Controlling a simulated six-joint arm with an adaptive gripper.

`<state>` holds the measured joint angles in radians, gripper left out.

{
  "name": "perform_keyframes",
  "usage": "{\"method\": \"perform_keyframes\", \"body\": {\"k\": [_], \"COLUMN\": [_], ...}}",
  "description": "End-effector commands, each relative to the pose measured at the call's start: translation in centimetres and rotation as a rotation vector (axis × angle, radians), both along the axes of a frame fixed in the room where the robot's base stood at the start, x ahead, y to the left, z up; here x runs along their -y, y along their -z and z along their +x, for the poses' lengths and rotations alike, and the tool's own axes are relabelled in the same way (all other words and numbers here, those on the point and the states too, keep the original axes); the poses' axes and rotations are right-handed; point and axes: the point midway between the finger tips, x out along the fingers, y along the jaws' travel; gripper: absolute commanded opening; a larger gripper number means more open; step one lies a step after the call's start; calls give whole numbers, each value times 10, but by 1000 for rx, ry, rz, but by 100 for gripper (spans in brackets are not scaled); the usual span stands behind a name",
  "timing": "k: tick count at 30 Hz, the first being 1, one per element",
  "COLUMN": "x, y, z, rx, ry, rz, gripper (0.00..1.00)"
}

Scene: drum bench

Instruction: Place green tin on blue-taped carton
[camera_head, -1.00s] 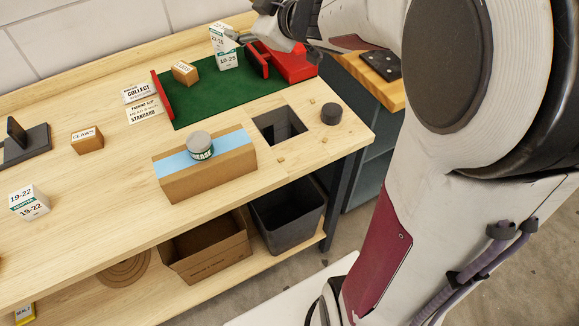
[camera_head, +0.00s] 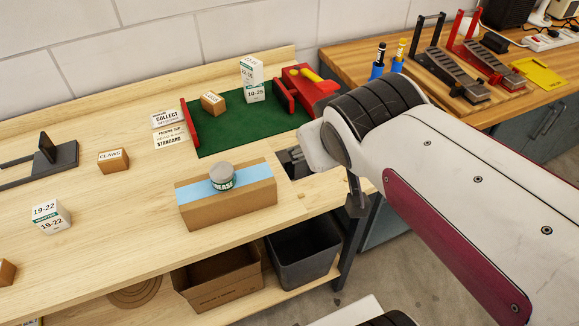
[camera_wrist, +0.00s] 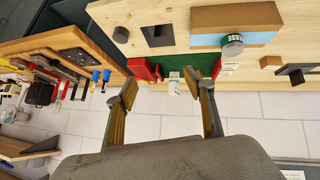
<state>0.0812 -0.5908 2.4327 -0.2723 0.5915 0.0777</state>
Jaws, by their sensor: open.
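The green-labelled tin (camera_head: 222,177) with a grey lid stands upright on the blue tape of the blue-taped carton (camera_head: 235,204), near the middle of its top. In the wrist view the tin (camera_wrist: 232,46) and carton (camera_wrist: 238,20) show at the upper right. My gripper (camera_wrist: 168,97) is open with nothing between its fingers, apart from the tin. In the head view my arm covers most of the gripper, to the right of the carton.
A green mat (camera_head: 238,125) with red ends holds white boxes (camera_head: 252,78) and a small brown box (camera_head: 212,103). A square hole (camera_head: 290,160) is right of the carton, partly hidden by my arm. A bin (camera_head: 303,252) and an open box (camera_head: 218,278) sit below.

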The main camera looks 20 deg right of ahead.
Motion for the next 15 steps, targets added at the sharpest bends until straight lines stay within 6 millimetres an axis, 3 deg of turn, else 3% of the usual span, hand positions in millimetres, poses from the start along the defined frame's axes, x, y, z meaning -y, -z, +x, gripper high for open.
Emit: {"method": "perform_keyframes", "body": {"k": [3, 7, 12, 15], "x": [-24, -47, -64, -66], "y": [16, 31, 40, 41], "z": [-37, -69, -91, -95], "rx": [-76, -151, -205, -214], "ry": [-7, -23, -41, -45], "rz": [83, 159, 211, 219], "gripper": [53, 53, 53, 53]}}
